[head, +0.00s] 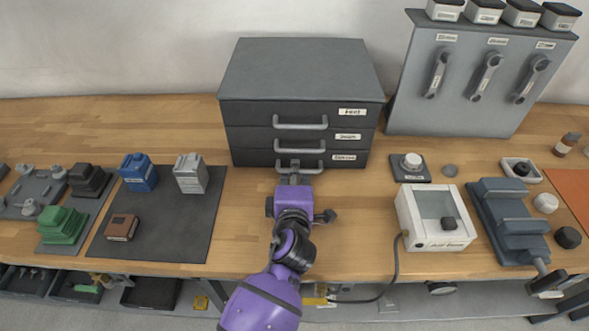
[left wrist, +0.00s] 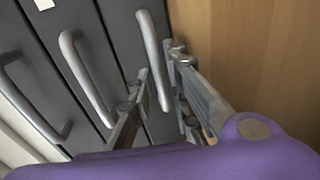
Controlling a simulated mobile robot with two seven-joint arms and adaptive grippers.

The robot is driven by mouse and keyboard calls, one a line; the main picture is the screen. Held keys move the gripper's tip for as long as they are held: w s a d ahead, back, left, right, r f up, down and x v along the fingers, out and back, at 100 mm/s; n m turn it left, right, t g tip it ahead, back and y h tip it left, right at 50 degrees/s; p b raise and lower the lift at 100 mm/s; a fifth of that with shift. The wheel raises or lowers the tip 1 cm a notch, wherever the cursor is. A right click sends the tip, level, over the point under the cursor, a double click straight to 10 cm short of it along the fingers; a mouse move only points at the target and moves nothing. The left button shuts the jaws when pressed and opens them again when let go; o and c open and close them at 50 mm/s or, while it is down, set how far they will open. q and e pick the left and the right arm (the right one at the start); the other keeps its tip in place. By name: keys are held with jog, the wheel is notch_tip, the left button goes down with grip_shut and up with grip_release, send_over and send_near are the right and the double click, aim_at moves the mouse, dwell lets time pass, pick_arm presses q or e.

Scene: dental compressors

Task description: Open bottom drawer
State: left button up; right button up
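A dark grey cabinet (head: 300,75) with three stacked drawers stands at the back of the workbench. All three drawers look closed. The bottom drawer (head: 350,158) has a light bar handle (head: 313,171), which is the rightmost handle in the left wrist view (left wrist: 149,50). My left gripper (head: 292,170) is at this handle. In the left wrist view the fingers of my left gripper (left wrist: 161,72) are apart, one on each side of the bar, with a gap visible between bar and right finger. My right gripper is not in view.
A white box with a clear window (head: 432,215) and its cable stand right of my arm. A dark mat (head: 165,235) with small blocks lies left. A grey panel with hanging tools (head: 470,75) stands back right. The bench in front of the cabinet is clear apart from my arm.

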pick_arm(q)
jog(key=shift+w, duration=0.5)
jog(key=shift+f, duration=0.1)
jog(key=shift+c, duration=0.5)
grip_shut()
jog(key=shift+s+a, duration=0.1)
jog(key=shift+s, duration=0.05)
